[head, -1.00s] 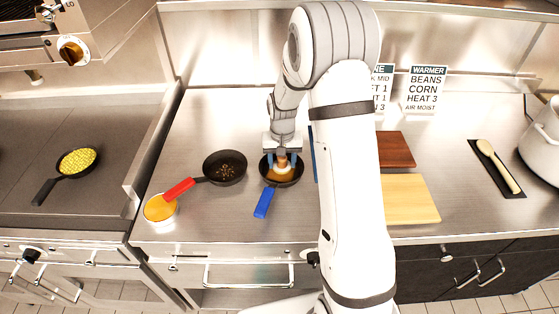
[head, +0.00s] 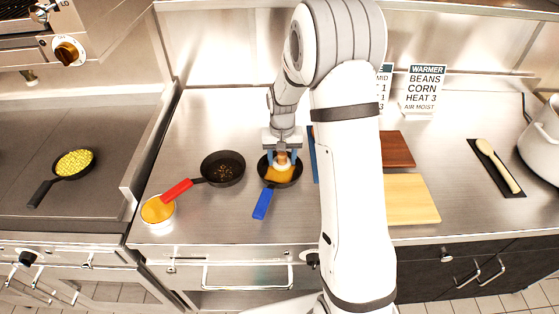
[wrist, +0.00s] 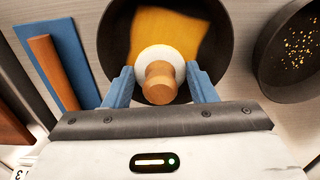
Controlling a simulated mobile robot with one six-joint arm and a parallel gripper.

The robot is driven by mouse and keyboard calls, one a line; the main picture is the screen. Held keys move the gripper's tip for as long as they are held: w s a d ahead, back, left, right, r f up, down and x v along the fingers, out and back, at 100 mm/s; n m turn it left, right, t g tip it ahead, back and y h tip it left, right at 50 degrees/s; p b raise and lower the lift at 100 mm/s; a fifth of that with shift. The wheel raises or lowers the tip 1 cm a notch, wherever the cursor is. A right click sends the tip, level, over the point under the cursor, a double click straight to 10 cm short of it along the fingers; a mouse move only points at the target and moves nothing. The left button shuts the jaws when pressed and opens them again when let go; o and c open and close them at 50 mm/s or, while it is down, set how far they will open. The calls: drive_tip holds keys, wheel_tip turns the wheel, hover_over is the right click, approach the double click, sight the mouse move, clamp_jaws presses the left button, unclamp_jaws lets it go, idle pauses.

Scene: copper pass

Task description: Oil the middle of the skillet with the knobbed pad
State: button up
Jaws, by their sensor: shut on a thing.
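The knobbed pad, a white disc (wrist: 143,57) with a wooden knob (wrist: 160,82), is between the blue fingers of my gripper (wrist: 162,86). My gripper is shut on it. It also shows in the head view, where my gripper (head: 281,157) is over the far part of the dark skillet with the blue handle (head: 263,204). A golden-orange oily patch (wrist: 172,30) covers much of this skillet's middle, on the handle side of the pad. The pad is low inside the skillet (wrist: 220,50); whether it touches the bottom is hard to tell.
A red-handled skillet (head: 223,180) with small specks stands close left. A tin of orange liquid (head: 157,209) stands under its handle. A blue board (wrist: 58,60) and wooden boards (head: 408,198) lie right. A black-handled pan of corn (head: 74,164) is far left.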

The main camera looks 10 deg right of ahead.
drive_tip(key=r, duration=0.1)
drive_tip(key=r+p, duration=0.1)
drive_tip(key=shift+s+r, duration=0.25)
drive_tip(key=shift+r, duration=0.1)
drive_tip(key=shift+w+r+p, duration=0.2)
drive_tip(key=shift+r+p, duration=0.15)
drive_tip(key=shift+r, duration=0.3)
drive_tip(key=shift+s+r+p, duration=0.1)
drive_tip(key=shift+r+p, duration=0.65)
drive_tip(key=shift+r, duration=0.7)
